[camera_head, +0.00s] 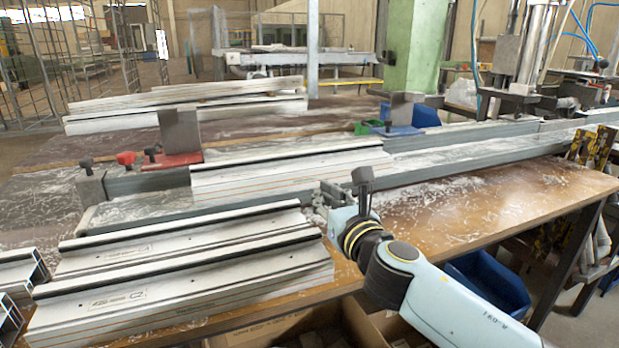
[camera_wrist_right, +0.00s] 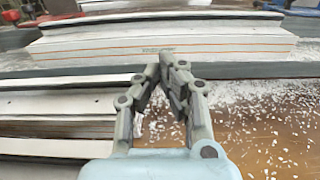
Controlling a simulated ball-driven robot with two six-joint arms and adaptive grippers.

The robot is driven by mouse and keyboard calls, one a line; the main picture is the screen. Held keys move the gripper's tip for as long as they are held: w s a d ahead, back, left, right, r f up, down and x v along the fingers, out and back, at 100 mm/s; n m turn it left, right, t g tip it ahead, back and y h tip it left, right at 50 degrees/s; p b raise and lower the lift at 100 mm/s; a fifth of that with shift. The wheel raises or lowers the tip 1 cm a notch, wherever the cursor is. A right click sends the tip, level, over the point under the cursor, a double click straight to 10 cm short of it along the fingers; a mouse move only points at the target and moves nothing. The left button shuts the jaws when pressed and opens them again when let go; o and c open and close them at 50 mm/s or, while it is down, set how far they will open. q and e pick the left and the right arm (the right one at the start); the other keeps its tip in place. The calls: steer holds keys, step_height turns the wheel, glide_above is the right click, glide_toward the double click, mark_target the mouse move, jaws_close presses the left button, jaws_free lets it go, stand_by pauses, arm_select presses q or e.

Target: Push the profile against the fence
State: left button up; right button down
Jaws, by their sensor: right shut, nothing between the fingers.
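The white profile (camera_head: 285,172), with thin orange lines along its side, lies lengthwise on the bench among long grey rails. In the right wrist view the profile (camera_wrist_right: 160,44) crosses the upper part, beyond a dark strip. A grey rail (camera_head: 140,183), which looks like the fence, runs along behind the profile's left end; I cannot tell if they touch. My right gripper (camera_head: 321,192) is shut and empty at the near side of the profile. Its fingertips (camera_wrist_right: 167,59) point at the profile's side in the wrist view; contact is unclear. My left gripper is out of view.
Stacked white profiles (camera_head: 180,265) lie on the near left. More profiles (camera_head: 190,105) lie behind, near a clamp with a red base (camera_head: 170,161). A green column (camera_head: 415,50) stands at the back. The chip-strewn wooden bench top (camera_head: 510,200) on the right is mostly free.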

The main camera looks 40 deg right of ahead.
mark_target(306, 174)
steer(key=x, duration=0.6)
steer(key=shift+w, duration=0.4)
steer(key=shift+w+d, duration=0.1)
steer(key=shift+w, duration=0.1)
steer(key=x, duration=0.3)
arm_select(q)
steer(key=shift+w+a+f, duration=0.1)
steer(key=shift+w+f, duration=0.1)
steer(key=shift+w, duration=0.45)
arm_select(e)
steer(key=shift+w+r, duration=0.1)
steer(key=shift+r, duration=0.05)
steer(key=shift+d, duration=0.1)
